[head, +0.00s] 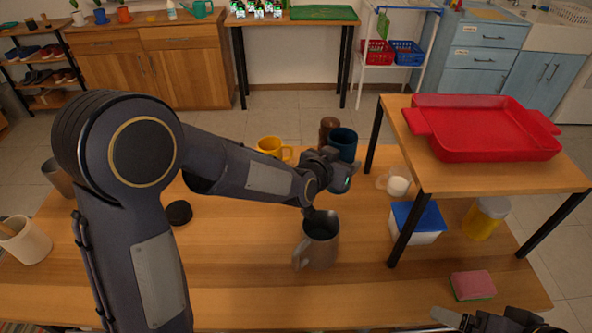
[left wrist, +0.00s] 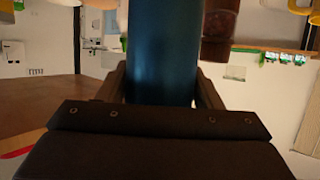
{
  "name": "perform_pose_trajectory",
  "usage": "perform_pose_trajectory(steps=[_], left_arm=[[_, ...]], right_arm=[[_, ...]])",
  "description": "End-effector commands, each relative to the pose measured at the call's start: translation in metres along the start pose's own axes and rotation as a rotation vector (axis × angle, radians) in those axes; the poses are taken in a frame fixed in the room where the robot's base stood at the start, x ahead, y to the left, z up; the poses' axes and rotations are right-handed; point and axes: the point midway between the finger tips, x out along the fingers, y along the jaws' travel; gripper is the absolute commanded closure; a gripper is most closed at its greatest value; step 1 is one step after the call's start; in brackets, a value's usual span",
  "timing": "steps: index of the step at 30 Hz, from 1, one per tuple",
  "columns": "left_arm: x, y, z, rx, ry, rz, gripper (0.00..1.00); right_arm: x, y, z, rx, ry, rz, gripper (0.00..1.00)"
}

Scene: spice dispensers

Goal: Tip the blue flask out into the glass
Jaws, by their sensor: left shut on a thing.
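The dark blue flask (head: 343,143) is at the far middle of the table, its round open mouth showing in the head view. In the left wrist view the flask (left wrist: 163,50) stands between both fingers.
A grey jug (head: 319,247) stands in front of the left gripper. A yellow mug (head: 271,146) and a brown shaker (head: 328,127) are behind. A raised shelf (head: 425,178) with a red tray (head: 484,127) is at right, over a blue-lidded box (head: 417,222).

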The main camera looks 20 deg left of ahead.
Motion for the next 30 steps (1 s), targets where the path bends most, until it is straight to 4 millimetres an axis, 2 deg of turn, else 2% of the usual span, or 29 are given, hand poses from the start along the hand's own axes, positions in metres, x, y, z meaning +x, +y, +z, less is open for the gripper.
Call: perform_pose_trajectory(steps=[18, 24, 30], left_arm=[[-0.001, -0.012, 0.001, -0.242, 0.033, 0.097, 0.71], [-0.003, -0.015, -0.003, -0.32, 0.042, 0.129, 0.71], [-0.003, -0.018, -0.003, -0.39, 0.047, 0.159, 0.71]], right_arm=[[0.042, 0.019, 0.021, 0.0, 0.0, 0.0, 0.13], [0.044, 0.02, 0.022, 0.0, 0.0, 0.0, 0.13], [0.039, 0.018, 0.019, 0.0, 0.0, 0.0, 0.13]])
